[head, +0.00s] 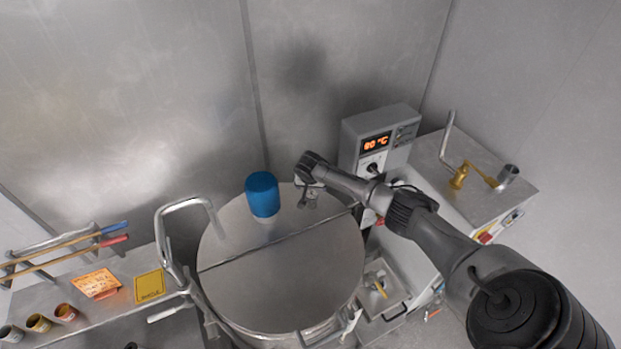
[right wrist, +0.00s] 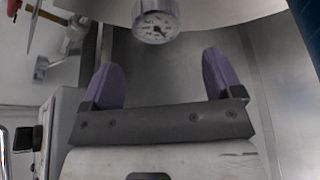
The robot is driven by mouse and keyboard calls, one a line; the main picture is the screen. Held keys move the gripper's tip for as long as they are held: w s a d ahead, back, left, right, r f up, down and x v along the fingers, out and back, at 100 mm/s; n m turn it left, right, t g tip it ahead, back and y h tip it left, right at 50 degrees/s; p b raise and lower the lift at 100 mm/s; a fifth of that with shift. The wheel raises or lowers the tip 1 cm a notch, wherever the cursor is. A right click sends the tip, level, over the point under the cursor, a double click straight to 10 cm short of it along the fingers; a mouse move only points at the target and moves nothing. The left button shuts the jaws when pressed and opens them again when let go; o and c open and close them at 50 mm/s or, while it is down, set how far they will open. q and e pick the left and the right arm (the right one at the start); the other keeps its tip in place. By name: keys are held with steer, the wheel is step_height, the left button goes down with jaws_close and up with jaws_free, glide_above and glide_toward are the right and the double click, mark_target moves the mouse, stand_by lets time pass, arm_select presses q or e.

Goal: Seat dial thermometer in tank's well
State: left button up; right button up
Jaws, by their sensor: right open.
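The dial thermometer (right wrist: 156,24), with a round white face and dark pointer, shows at the top of the right wrist view. It is just beyond the fingertips of my right gripper (right wrist: 162,62), between their lines. The two purple fingers are spread and nothing is between them. In the head view my right gripper (head: 308,198) is over the back right of the round steel tank (head: 285,285); the thermometer cannot be made out there. The well cannot be made out, nor whether the thermometer's stem is in it. My left gripper is not in view.
A blue cylinder (head: 262,195) stands on the tank lid, left of my right gripper. A control box (head: 380,140) reading 60 °C stands behind to the right. A bent pipe (head: 180,235) rises at the tank's left. A left bench (head: 125,295) holds cards, cups and long-handled tools.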

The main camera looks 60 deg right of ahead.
steer(key=b+v, duration=0.1)
steer(key=v, duration=1.2)
stand_by(0.5)
